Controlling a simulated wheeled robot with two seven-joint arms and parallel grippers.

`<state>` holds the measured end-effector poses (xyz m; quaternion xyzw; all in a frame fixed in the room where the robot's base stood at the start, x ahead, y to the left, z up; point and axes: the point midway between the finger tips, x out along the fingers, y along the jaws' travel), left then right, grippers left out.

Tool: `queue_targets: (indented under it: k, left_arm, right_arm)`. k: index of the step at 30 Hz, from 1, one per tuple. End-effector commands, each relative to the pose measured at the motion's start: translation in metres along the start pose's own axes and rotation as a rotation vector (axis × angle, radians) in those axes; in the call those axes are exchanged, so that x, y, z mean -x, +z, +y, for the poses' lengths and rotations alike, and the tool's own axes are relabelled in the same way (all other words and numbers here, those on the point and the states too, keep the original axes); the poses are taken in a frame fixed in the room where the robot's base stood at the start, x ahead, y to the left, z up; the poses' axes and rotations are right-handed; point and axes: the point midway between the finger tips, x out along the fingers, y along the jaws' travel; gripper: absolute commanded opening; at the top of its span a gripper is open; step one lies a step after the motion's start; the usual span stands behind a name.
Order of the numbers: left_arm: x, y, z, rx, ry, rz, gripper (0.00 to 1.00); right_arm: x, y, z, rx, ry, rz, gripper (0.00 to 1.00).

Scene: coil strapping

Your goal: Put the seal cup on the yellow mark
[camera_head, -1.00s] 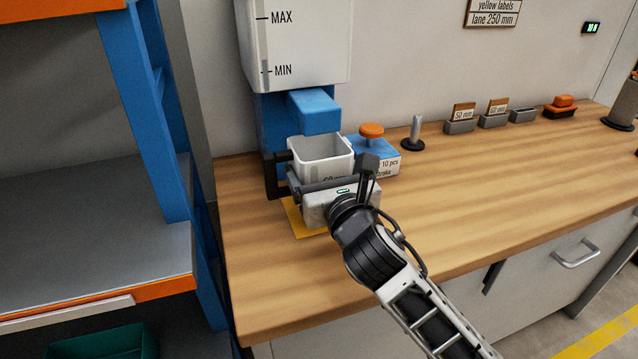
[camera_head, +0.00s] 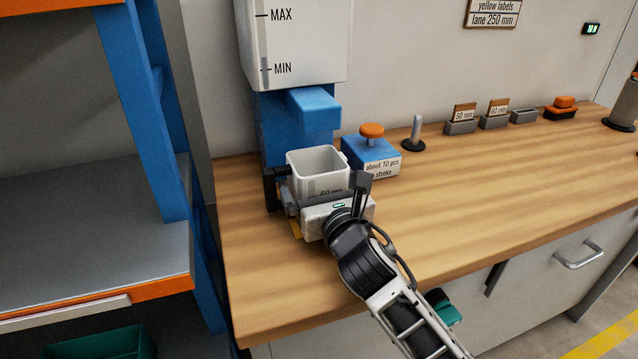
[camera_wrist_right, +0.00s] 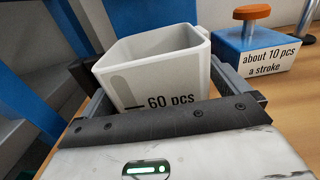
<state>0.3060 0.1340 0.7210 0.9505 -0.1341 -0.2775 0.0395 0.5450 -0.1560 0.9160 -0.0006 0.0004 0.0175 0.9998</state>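The seal cup (camera_head: 318,172) is a white, square, open-topped cup marked "60 pcs". It stands upright between the fingers of my right gripper (camera_head: 318,190), just in front of the blue dispenser (camera_head: 285,130). In the right wrist view the cup (camera_wrist_right: 155,70) has a finger along each side, and the gripper is shut on it. The part of its inside that shows looks empty. I cannot tell whether the cup touches the bench. My left gripper is not in view.
A blue block with an orange knob (camera_head: 371,150), labelled "about 10 pcs a stroke", stands close right of the cup. A metal post (camera_head: 415,133) and small label holders (camera_head: 461,120) stand along the wall. The wooden bench top (camera_head: 480,185) is clear at the front and right.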

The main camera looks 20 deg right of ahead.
Motion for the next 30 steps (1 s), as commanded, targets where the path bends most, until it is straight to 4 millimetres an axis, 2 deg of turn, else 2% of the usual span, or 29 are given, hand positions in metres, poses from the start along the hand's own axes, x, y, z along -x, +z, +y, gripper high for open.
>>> queue_targets:
  k: [6,8,21,25,30]
  left_arm:
    - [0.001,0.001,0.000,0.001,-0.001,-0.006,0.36]
    - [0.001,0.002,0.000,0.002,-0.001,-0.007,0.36]
    - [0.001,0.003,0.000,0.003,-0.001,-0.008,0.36]
    - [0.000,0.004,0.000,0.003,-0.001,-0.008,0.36]
    - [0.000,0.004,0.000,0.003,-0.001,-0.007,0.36]
  right_arm:
    - [0.000,0.005,0.000,-0.001,0.001,-0.001,1.00]
    - [0.006,0.003,0.000,0.001,0.001,0.001,1.00]
    - [0.094,0.003,0.000,-0.001,0.002,0.002,1.00]
    - [0.111,0.002,0.000,-0.001,0.001,0.002,1.00]
    - [0.120,0.003,0.000,-0.002,0.000,0.000,1.00]
